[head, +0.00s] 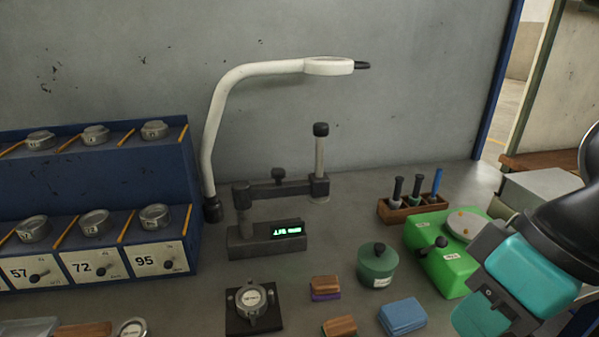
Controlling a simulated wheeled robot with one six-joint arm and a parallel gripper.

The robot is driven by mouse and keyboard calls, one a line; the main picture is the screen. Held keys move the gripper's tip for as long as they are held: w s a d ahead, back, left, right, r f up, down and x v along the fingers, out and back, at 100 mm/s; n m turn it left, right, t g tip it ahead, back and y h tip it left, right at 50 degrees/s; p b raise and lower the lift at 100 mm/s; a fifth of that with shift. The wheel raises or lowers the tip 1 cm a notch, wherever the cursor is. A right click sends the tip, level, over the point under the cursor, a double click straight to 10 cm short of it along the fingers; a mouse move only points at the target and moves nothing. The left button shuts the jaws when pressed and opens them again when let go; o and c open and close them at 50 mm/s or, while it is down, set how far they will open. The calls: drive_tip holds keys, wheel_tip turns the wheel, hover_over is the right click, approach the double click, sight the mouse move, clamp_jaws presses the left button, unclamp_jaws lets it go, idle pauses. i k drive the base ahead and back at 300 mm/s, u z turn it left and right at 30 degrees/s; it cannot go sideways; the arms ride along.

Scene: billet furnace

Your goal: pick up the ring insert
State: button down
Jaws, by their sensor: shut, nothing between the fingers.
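Several round grey metal ring-like pieces show, and I cannot tell which one is the ring insert. Three sit on the upper step of the blue rack (90,166), one of them at the right end (154,130). Three more sit on the lower step above labels 57, 72 and 95, such as the piece above 95 (155,215). Another round metal piece (250,299) sits on a black square fixture (237,326). One more (133,328) lies at the bottom edge, partly cut off. Part of my arm shows at the lower right, but my gripper's fingers are out of view.
A black gauge stand (240,243) with a lit display and a white magnifier lamp (215,120) stand mid-bench. Right of them are a green pot (377,268), blue pads (402,318), wooden-backed blocks (326,284), a green box (440,268) and a tool holder (400,212).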

sight(250, 297)
drive_tip(key=z, duration=0.1)
drive_tip(key=i, duration=0.3)
drive_tip(key=u, duration=1.25)
